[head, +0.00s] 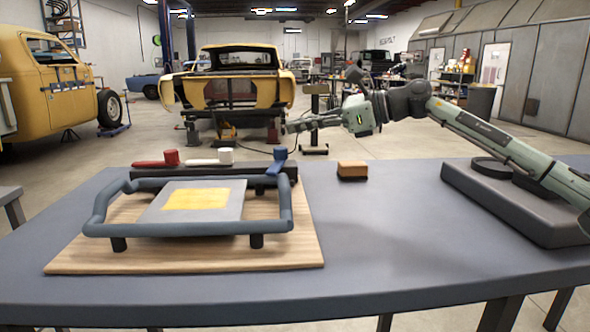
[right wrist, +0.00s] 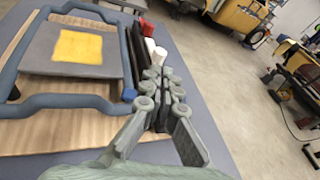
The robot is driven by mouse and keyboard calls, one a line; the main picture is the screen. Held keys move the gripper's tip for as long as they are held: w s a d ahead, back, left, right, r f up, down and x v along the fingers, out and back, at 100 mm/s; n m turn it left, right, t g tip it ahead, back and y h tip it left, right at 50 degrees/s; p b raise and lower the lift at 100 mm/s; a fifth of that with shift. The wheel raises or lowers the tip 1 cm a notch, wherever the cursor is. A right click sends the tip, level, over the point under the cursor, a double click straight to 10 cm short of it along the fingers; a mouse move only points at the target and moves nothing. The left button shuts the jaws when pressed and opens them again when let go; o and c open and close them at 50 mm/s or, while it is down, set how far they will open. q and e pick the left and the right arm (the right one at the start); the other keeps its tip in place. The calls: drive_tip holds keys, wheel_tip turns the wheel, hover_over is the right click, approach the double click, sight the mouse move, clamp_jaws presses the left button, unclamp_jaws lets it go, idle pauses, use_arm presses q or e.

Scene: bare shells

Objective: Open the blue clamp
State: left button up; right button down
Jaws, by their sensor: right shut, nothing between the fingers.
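The blue clamp (head: 277,161) sits at the right end of a dark bar behind the blue tubular frame. Its short handle points up and leans a little, unlike the red clamp (head: 158,160) and the white clamp (head: 212,158), whose handles lie flat to the left. In the right wrist view, a small blue part (right wrist: 129,94) shows beside my fingers, which hide much of that area. My right gripper (head: 292,127) is shut and empty, above and slightly right of the blue clamp in the head view, apart from it. My left gripper is not in view.
A grey plate with a yellow patch (head: 196,199) lies inside the frame (head: 190,229), over a wooden board (head: 180,262). An orange-brown block (head: 352,169) stands right of the board. A grey slab (head: 500,205) lies at the right.

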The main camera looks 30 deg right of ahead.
sight(277, 160)
drive_tip(key=s+d+f+g+h+b, duration=0.1)
drive_tip(key=s+d+g+h, duration=0.3)
drive_tip(key=d, duration=0.5)
drive_tip(key=shift+m+g+y, duration=0.4)
drive_tip(key=shift+y, duration=0.1)
drive_tip(key=x, duration=0.6)
drive_tip(key=s+b+x, duration=0.1)
drive_tip(key=x, duration=0.2)
drive_tip(key=shift+a+f, duration=0.4)
drive_tip(key=shift+f, duration=0.1)
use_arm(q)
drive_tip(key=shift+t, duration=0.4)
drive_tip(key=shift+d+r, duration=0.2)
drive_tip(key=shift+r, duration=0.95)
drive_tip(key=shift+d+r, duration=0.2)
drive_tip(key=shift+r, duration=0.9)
use_arm(e)
drive_tip(key=shift+w+a, duration=1.35)
drive_tip(key=shift+a, duration=0.25)
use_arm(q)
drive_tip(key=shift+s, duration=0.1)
